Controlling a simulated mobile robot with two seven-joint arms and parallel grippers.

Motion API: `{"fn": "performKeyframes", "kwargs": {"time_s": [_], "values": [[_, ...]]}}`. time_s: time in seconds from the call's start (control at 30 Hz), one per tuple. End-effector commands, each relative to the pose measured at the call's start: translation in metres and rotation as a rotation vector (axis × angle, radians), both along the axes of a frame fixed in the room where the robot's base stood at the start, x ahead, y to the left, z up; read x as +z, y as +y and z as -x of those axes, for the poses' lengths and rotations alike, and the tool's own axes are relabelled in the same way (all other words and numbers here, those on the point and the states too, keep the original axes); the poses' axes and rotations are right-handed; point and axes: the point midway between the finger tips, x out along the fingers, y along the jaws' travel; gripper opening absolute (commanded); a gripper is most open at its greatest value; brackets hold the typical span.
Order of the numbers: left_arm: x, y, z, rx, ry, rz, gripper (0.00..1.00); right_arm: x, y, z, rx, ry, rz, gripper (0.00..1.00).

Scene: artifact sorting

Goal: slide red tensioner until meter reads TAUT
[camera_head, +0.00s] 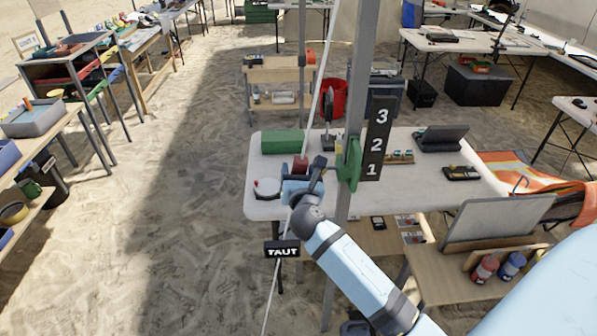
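A white guy rope (319,95) runs steeply down past a grey metal pole (352,90). The small red tensioner (300,164) sits on the rope, just above and touching or nearly touching my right gripper (316,172). My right arm reaches up from the lower right. Its dark fingers are small and partly overlap the rope, so whether they are shut on the tensioner is unclear. A black meter plate (282,249) lower on the rope reads TAUT in white letters. My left gripper is not in view.
A green clamp-like piece (349,164) and a black board numbered 3, 2, 1 (376,140) are on the pole beside my gripper. Open sand (190,250) lies left.

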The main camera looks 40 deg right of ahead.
Motion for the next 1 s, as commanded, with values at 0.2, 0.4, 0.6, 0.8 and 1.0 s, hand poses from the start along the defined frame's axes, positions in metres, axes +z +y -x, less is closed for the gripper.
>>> {"fn": "performKeyframes", "kwargs": {"time_s": [0.2, 0.4, 0.6, 0.8, 1.0], "values": [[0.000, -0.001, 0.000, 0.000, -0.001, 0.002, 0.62, -0.001, 0.002, 0.004, 0.000, 0.001, 0.000, 0.62], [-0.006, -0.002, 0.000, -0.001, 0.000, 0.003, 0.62, -0.003, 0.017, 0.031, 0.001, 0.002, -0.001, 0.62], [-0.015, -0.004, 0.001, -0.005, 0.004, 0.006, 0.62, -0.003, 0.038, 0.073, 0.002, 0.002, -0.002, 0.62], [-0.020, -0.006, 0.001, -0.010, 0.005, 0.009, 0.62, -0.002, 0.056, 0.106, 0.000, 0.001, -0.002, 0.62], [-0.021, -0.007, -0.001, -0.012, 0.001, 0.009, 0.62, -0.001, 0.064, 0.121, 0.000, 0.001, 0.000, 0.62]]}}
